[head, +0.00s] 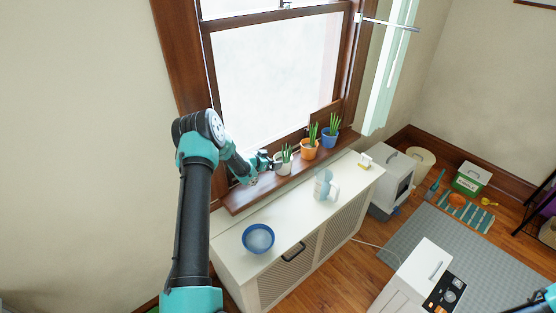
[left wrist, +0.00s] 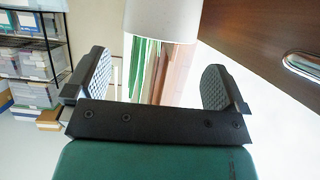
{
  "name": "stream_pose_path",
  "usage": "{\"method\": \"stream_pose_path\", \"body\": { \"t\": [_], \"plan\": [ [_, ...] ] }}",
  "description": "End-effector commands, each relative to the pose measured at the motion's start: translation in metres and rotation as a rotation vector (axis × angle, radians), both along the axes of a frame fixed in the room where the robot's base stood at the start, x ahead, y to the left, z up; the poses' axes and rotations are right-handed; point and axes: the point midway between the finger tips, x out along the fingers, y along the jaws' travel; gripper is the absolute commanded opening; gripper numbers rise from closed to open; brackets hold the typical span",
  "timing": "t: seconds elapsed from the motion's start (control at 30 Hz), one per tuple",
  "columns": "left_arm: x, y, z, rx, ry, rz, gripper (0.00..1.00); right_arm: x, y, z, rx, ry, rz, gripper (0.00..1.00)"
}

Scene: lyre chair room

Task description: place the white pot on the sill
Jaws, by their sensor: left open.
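The white pot (head: 283,167) with a green plant stands upright on the brown wooden sill (head: 239,197), left of the other pots. My left gripper (head: 271,162) is just left of the pot, with its jaws open. In the left wrist view the white pot (left wrist: 162,20) shows upside down, just beyond the gap between the two spread fingers (left wrist: 158,82), its leaves hanging down in the picture. I cannot tell whether a finger touches it. Only a teal piece of my right arm shows at the lower right of the head view; its gripper does not show.
An orange pot (head: 309,151) and a blue pot (head: 330,139) stand farther right on the sill. The window (head: 275,75) rises behind. Below, a white cabinet (head: 225,248) holds a blue bowl (head: 258,239) and a pale bluish object (head: 325,187).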

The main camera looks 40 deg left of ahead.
Motion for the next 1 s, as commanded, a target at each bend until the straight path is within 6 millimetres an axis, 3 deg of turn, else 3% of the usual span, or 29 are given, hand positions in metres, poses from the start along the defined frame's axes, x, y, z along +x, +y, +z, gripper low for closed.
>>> {"method": "stream_pose_path", "body": {
  "t": [0.1, 0.3, 1.0],
  "plan": [
    [-0.020, 0.006, 0.009, -0.001, 0.001, 0.003, 1.00, 0.000, 0.000, 0.000, 0.000, 0.000, 0.000, 0.93],
    [-0.040, 0.011, 0.017, 0.000, 0.000, 0.000, 1.00, 0.000, 0.000, 0.000, 0.000, 0.000, 0.000, 0.93],
    [-0.043, 0.011, 0.018, 0.000, 0.000, 0.000, 1.00, 0.000, 0.000, 0.000, 0.000, 0.000, 0.000, 0.93]
  ]
}}
